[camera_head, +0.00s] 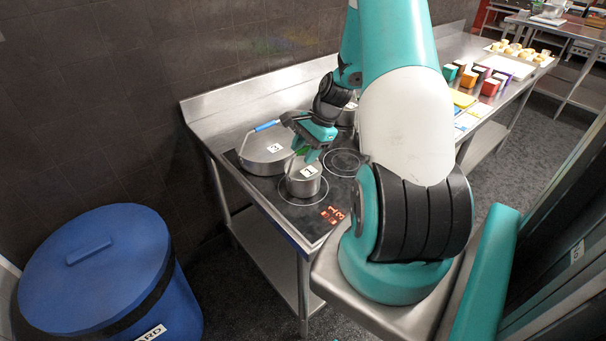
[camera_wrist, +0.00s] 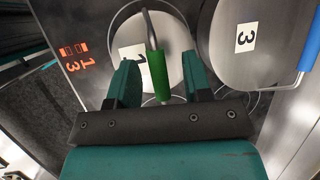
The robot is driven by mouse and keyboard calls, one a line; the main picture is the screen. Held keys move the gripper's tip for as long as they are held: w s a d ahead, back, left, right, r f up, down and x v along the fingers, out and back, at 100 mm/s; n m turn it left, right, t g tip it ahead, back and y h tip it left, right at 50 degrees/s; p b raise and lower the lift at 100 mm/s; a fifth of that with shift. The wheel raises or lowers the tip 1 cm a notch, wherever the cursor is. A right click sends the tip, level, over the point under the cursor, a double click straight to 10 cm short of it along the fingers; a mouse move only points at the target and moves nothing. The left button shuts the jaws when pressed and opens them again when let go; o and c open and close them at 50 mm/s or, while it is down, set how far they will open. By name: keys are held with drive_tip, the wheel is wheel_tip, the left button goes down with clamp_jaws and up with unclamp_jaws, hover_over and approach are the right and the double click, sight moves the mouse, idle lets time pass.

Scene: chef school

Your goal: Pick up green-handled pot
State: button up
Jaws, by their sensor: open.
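The green-handled pot (camera_head: 304,184) is a small steel pot with a label on its lid, standing on the front burner of the black cooktop. Its green handle (camera_wrist: 157,74) points toward my gripper in the wrist view. In that view the handle lies between the two teal fingers of my gripper (camera_wrist: 158,85), with a gap on each side. The pot's lid (camera_wrist: 132,63) shows beyond the fingers. In the head view my gripper (camera_head: 311,150) is above the pot, and it partly hides the green handle. My gripper is open.
A larger pot with a blue handle and label 3 (camera_head: 266,149) stands left behind the green-handled pot; it also shows in the wrist view (camera_wrist: 245,45). Another pot (camera_head: 346,117) is behind my wrist. Colored containers (camera_head: 490,87) stand further along the counter. A blue bin (camera_head: 95,272) is on the floor.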

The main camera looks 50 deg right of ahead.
clamp_jaws()
drive_tip(key=shift+r, duration=0.1)
